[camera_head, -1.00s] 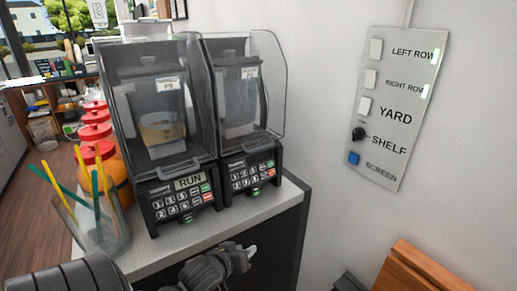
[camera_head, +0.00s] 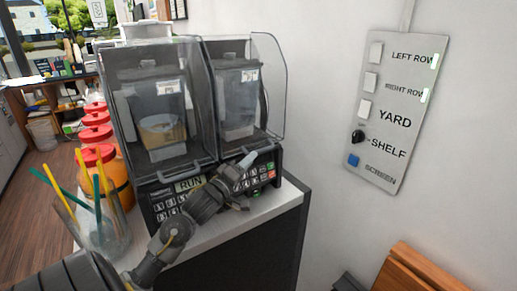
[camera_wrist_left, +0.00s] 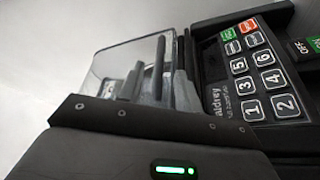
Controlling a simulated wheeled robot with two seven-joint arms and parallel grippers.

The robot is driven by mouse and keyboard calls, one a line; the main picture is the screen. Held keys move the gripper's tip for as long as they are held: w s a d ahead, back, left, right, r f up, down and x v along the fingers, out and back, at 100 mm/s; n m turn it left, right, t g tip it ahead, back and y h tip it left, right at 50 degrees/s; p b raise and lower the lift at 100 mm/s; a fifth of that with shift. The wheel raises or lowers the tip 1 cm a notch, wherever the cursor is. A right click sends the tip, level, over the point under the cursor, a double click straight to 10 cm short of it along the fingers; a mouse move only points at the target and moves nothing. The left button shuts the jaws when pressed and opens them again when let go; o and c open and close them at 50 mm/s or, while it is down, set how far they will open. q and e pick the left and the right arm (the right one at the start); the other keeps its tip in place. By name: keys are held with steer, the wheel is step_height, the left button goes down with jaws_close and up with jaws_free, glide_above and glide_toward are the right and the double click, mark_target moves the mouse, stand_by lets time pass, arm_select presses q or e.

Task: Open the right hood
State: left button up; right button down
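The right hood (camera_head: 268,88) is a clear, smoky cover over the right blender and sits down around its jug (camera_head: 237,95). My left gripper (camera_head: 246,180) is in front of the right blender's keypad, just below the hood's lower front edge; one pale fingertip points up toward that edge. I cannot tell whether it touches. In the left wrist view, dark fingers (camera_wrist_left: 172,75) stand close together before a clear cover and beside the keypad (camera_wrist_left: 255,75). Whether they are parted is unclear, and nothing is visibly held. My right gripper is out of view.
The left blender (camera_head: 160,110) has its own hood down, a yellowish content and a RUN display. A glass of straws (camera_head: 100,225) and red-lidded jars (camera_head: 98,155) stand to the left. A switch panel (camera_head: 400,110) hangs on the wall. The counter's right end (camera_head: 285,200) is clear.

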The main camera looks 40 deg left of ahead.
mark_target(260, 151)
arm_select(q)
steer(key=p+x, duration=0.1)
steer(key=x, duration=0.5)
jaws_close()
